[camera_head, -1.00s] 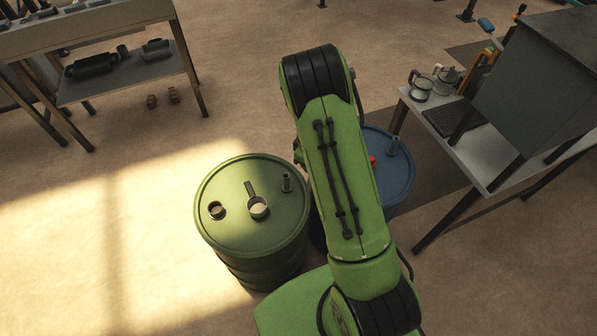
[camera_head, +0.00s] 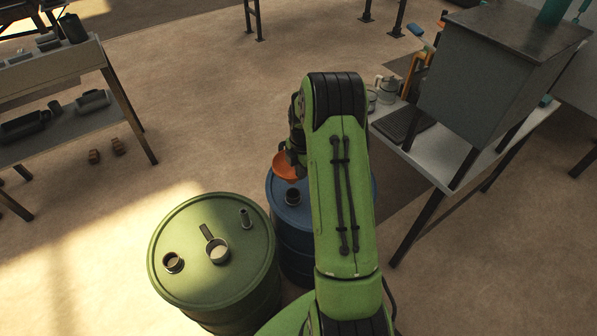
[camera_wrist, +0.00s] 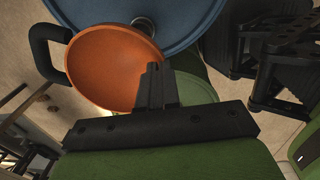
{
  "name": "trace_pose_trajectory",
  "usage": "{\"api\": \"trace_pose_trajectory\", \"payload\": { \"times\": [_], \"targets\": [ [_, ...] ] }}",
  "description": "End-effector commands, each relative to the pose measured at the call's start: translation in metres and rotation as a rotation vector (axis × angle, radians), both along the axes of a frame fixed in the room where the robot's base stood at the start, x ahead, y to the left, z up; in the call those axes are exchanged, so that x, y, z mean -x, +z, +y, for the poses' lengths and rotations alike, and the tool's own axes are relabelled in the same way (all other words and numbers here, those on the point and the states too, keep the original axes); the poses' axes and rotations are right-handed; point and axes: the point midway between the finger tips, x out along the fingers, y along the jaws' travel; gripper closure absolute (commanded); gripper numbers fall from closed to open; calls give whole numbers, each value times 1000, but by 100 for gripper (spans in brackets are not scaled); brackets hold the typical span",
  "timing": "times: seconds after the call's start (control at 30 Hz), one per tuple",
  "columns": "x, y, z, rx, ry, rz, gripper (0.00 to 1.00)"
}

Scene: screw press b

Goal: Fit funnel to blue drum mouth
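The orange funnel (camera_head: 287,167) is over the far left part of the blue drum (camera_head: 292,240), left of my arm. In the wrist view the funnel (camera_wrist: 105,65) shows its wide bowl and a black loop handle (camera_wrist: 42,50), with the blue drum's lid (camera_wrist: 185,18) behind it. My gripper (camera_wrist: 155,82) has its fingers together at the funnel's rim, and it appears to hold the funnel there. A dark open mouth (camera_head: 292,196) on the blue lid lies just in front of the funnel. The funnel's spout is hidden. My arm covers the lid's right part.
A green drum (camera_head: 180,240) with a small cup (camera_head: 218,249) on its lid stands close at the left. A bench (camera_head: 432,158) with a large grey box (camera_head: 480,85) is at the right. A shelf table (camera_head: 75,110) is at the far left, with open floor between.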

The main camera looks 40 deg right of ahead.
Motion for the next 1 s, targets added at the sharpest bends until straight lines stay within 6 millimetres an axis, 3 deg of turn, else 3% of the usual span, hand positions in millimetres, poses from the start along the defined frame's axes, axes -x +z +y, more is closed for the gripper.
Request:
{"api": "trace_pose_trajectory", "payload": {
  "times": [0.2,0.6,1.0],
  "targets": [
    [-1,3,-3,-2,1,36,100],
    [-1,-54,-2,-3,0,34,100],
    [-1,-55,-3,-2,0,33,100]
  ]
}}
